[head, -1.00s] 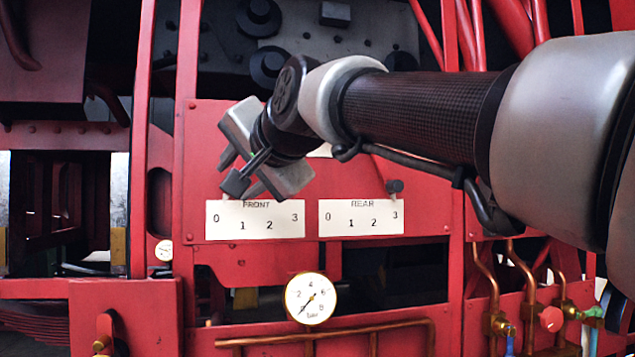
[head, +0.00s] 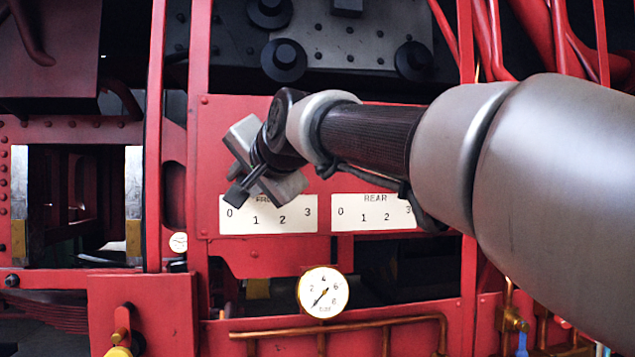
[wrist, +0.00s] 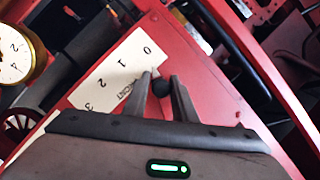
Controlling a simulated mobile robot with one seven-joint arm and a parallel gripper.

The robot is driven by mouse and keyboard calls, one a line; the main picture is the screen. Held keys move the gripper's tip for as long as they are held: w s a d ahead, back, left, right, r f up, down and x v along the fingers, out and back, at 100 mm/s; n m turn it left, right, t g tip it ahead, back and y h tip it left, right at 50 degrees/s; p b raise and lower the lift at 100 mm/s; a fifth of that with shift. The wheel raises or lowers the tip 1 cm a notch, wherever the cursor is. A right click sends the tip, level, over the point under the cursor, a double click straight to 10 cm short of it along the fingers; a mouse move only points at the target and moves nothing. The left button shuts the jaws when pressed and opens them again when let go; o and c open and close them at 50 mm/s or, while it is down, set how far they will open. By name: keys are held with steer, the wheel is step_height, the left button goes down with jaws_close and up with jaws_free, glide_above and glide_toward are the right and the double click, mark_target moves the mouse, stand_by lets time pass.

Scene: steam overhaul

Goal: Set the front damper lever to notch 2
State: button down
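The front damper lever has a dark round knob (wrist: 161,87), seen in the wrist view with a short pale stem beside the 0 mark. Its white scale plate, marked FRONT and 0 to 3, shows in the wrist view (wrist: 108,76) and in the head view (head: 268,228). My gripper (wrist: 163,84) has one finger on each side of the knob. The fingers stand apart, and I see no clear grip on the knob. In the head view my gripper (head: 238,192) is just above the plate's left end and hides part of the FRONT lettering.
The REAR scale plate (head: 372,225) is to the right, partly behind my arm; its lever is hidden. A round pressure gauge (head: 323,292) and a copper pipe (head: 340,324) are below. A red upright post (head: 155,140) stands left of the panel.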

steer(key=shift+w+d+n, duration=0.1)
steer(key=shift+d+n, duration=0.15)
steer(key=shift+n, duration=0.05)
stand_by(0.4)
steer(key=w+d+n+h+p, duration=0.1)
steer(key=d+n+h, duration=0.1)
steer(key=d, duration=0.4)
steer(key=shift+w+f+n+h+p, duration=0.3)
steer(key=shift+n+h, duration=0.1)
steer(key=shift+n, duration=0.5)
steer(key=shift+r, duration=0.1)
